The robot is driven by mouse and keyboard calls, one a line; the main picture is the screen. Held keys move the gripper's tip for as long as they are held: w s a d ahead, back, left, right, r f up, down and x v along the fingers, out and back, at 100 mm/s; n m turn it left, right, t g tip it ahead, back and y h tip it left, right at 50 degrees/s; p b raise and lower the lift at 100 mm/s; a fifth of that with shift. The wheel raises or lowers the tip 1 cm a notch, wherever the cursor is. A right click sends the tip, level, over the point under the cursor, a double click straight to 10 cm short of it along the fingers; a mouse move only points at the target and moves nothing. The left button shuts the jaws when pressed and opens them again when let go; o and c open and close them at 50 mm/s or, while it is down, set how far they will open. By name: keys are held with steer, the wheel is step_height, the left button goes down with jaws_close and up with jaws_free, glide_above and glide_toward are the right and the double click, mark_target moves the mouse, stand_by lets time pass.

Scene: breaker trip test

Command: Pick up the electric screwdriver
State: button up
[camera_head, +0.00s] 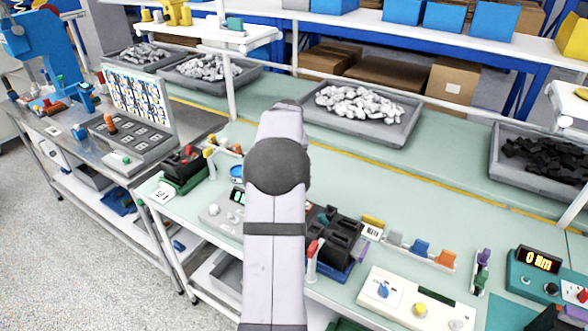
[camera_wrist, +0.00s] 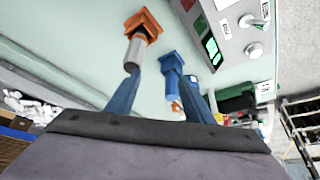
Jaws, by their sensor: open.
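I cannot pick out the electric screwdriver with certainty in either view. A slim upright tool with a red top (camera_head: 312,262) stands beside the black rack on the bench. My gripper (camera_wrist: 160,78) is open, with blue fingers over the pale green bench top in the wrist view. An orange piece with a grey cylinder (camera_wrist: 139,35) shows by the left fingertip, and a blue piece (camera_wrist: 172,62) by the right one. Whether they touch the fingers I cannot tell. Nothing is clearly held. In the head view my own arm hides the gripper and part of the bench.
A panel with a green display (camera_wrist: 212,48) and knobs lies close by. A black rack (camera_head: 338,238) and a white box with coloured knobs (camera_head: 415,300) stand on the bench. Grey trays of parts (camera_head: 362,140) line the back. The bench between has free room.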

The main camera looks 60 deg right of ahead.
steer(key=shift+g+y, duration=0.3)
steer(key=shift+s+d+f+p, duration=0.4)
steer(key=shift+d+f+p, duration=0.4)
steer(key=shift+f, duration=0.85)
steer(key=shift+s+d+f+p, duration=0.4)
steer(key=shift+d+f+p, duration=0.4)
steer(key=shift+f, duration=0.8)
steer(key=shift+s+d+f+p, duration=0.4)
steer(key=shift+d+f+p, duration=0.4)
steer(key=shift+f, duration=0.85)
steer(key=shift+a, duration=0.15)
steer(key=c, duration=1.1)
steer(key=shift+r, duration=0.1)
jaws_close()
steer(key=shift+r, duration=0.1)
